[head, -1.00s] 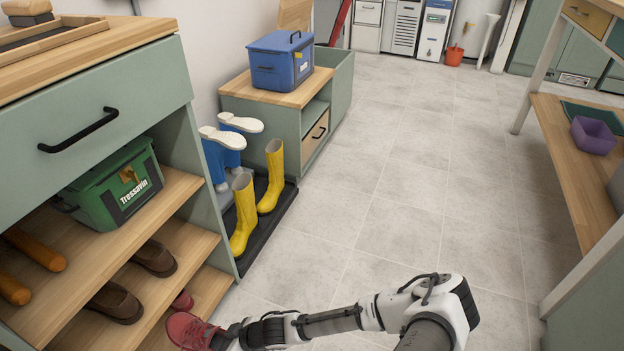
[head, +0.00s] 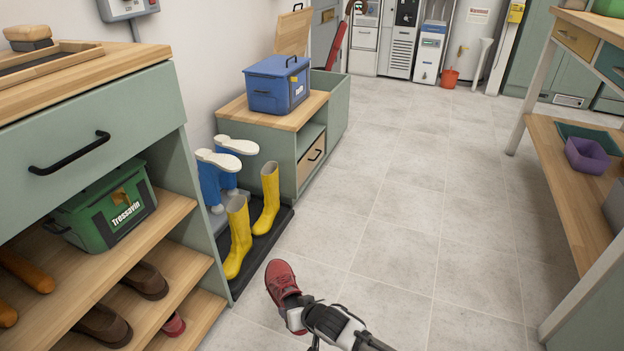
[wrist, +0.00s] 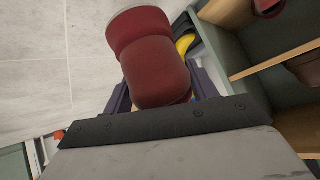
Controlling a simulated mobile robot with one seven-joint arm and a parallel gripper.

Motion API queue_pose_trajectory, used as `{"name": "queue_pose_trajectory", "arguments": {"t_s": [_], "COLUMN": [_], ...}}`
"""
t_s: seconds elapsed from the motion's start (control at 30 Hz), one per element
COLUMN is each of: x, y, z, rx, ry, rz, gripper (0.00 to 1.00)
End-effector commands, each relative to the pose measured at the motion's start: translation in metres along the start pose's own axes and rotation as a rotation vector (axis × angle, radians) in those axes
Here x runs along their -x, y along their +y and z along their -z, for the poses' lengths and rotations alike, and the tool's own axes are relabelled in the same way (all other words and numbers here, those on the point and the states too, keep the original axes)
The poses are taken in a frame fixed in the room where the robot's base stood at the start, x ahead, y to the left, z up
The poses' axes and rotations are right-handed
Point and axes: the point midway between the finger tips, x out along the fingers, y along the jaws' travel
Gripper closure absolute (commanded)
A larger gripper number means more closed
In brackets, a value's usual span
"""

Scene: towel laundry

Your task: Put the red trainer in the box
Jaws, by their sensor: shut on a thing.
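My gripper (head: 294,310) is shut on a red trainer (head: 281,281) and holds it over the floor to the right of the shelf unit. The trainer's toe points up and away in the head view. In the wrist view the trainer (wrist: 150,60) sits between the two dark fingers. A green open-topped box (head: 335,100) with its wooden lid raised stands at the far end of the low bench. Its inside is mostly hidden. A blue lidded box (head: 277,86) stands on the bench, and a green lidded box (head: 103,210) is on the shelf.
Yellow boots (head: 238,240) and upturned blue boots stand on a black tray (head: 272,238) beside the shelf unit (head: 168,215). Brown shoes and another red shoe (head: 174,325) are on the lower shelves. A workbench (head: 560,190) stands right. The middle floor (head: 400,210) is clear.

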Motion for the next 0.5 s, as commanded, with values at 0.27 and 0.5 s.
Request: {"name": "queue_pose_trajectory", "arguments": {"t_s": [0.27,0.5], "x": [0.027,0.044], "y": [0.037,0.031], "z": [0.018,0.034], "rx": [-0.100,-0.136], "ry": [0.029,0.038], "rz": [-0.094,-0.129], "gripper": [0.71,0.72]}}
